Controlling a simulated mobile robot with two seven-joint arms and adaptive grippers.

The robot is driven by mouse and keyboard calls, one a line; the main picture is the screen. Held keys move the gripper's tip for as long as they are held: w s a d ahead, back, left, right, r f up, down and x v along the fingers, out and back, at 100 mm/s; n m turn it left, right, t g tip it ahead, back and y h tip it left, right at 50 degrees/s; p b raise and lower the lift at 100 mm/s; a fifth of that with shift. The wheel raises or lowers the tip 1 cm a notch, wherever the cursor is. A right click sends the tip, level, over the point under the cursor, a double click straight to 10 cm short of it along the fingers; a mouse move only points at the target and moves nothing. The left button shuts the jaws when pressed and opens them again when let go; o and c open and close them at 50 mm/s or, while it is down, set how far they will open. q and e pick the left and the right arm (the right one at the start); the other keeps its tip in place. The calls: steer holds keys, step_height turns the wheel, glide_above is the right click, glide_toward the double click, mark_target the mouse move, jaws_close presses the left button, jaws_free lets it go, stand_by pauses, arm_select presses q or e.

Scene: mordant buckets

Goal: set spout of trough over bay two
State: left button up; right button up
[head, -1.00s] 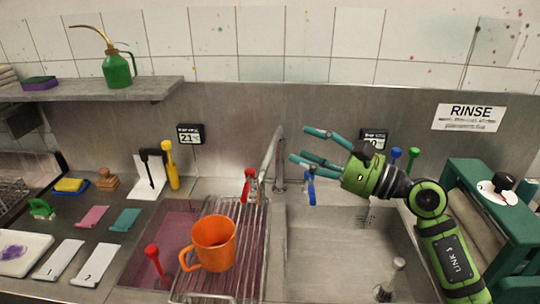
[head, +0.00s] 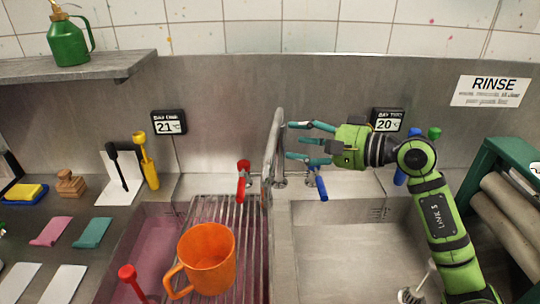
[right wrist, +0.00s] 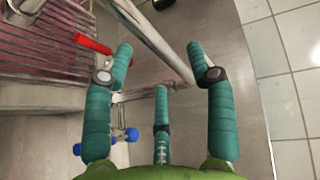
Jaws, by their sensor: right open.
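The trough's grey spout (head: 270,150) stands at the back, near the divider between the two basins. In the right wrist view the spout (right wrist: 155,38) runs slantwise between my fingertips. My right gripper (head: 291,140) is open, just right of the spout, fingers pointing at it. In the right wrist view the gripper (right wrist: 159,50) has a finger on either side of the spout; I cannot tell whether any touches. Bay two (head: 340,245) is the right basin, under a display (head: 387,121) reading 20. Bay one (head: 155,250) is the left, pinkish basin. My left gripper is out of view.
A red tap handle (head: 243,180) and a blue one (head: 321,189) flank the spout's base. An orange mug (head: 208,258) stands on the wire rack (head: 250,235) over bay one. A plunger-like stopper (head: 420,285) stands in bay two. A green frame with rollers (head: 505,215) is at right.

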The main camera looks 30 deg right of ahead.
mark_target(277, 139)
steer(key=p+x, duration=0.1)
steer(key=x, duration=0.1)
steer(key=p+x, duration=0.1)
steer(key=x, duration=0.1)
steer(key=f+p+x, duration=0.1)
steer(key=x, duration=0.1)
steer(key=shift+w+p, duration=0.15)
steer(key=shift+p, duration=0.2)
steer(key=shift+w+a+f, duration=0.3)
steer(key=shift+w+a, duration=0.05)
steer(key=shift+w, duration=0.15)
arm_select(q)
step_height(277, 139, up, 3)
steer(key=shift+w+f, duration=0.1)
arm_select(e)
steer(key=shift+c, duration=0.4)
jaws_close()
